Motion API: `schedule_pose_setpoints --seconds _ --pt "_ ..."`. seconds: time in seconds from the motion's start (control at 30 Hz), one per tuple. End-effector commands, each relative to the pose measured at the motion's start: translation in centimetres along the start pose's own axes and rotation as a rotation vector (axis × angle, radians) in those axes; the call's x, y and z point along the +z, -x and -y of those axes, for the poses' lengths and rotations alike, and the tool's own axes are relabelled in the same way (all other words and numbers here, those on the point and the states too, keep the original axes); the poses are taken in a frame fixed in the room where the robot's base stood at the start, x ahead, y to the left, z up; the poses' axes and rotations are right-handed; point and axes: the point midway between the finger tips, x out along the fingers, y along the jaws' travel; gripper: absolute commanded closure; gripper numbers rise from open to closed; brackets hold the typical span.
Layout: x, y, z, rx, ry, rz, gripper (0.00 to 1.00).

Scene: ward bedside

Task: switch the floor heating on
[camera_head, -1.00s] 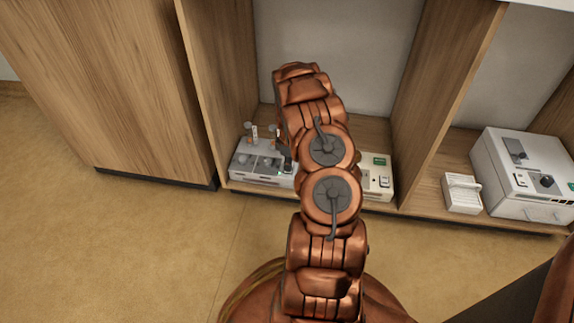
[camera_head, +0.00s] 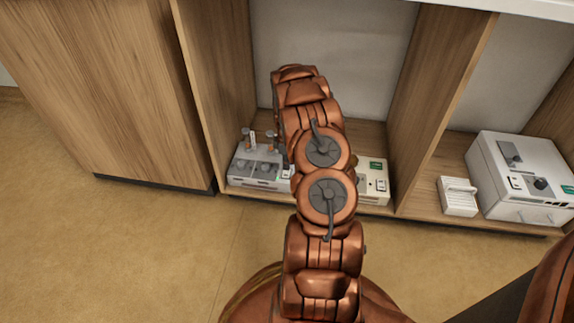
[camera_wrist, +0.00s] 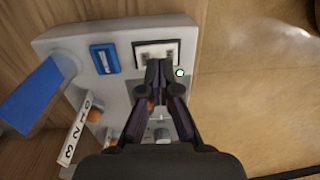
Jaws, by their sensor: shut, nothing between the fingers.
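A grey control unit (camera_head: 243,176) stands on the shelf floor of the middle compartment, partly hidden behind my arm. No label naming the floor heating is readable. In the head view my gripper is hidden behind my arm.
A numbered scale (camera_wrist: 76,135) and a large blue piece (camera_wrist: 35,95) stand left of my fingers. A cream unit (camera_head: 374,190) is right of my arm. A small white box (camera_head: 458,197) and larger white unit (camera_head: 530,170) fill the right compartment. Wooden partitions (camera_head: 440,100) separate compartments.

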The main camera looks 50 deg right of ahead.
Motion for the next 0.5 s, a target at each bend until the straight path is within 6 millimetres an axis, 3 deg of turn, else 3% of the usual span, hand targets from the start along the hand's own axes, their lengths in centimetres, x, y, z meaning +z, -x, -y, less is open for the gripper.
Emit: schedule_pose_setpoints --seconds 0.03,0.5 --pt "-0.1 1.4 0.2 0.001 0.001 0.0 1.0" --pt "-0.1 9.6 1.8 0.001 0.002 0.0 1.0"
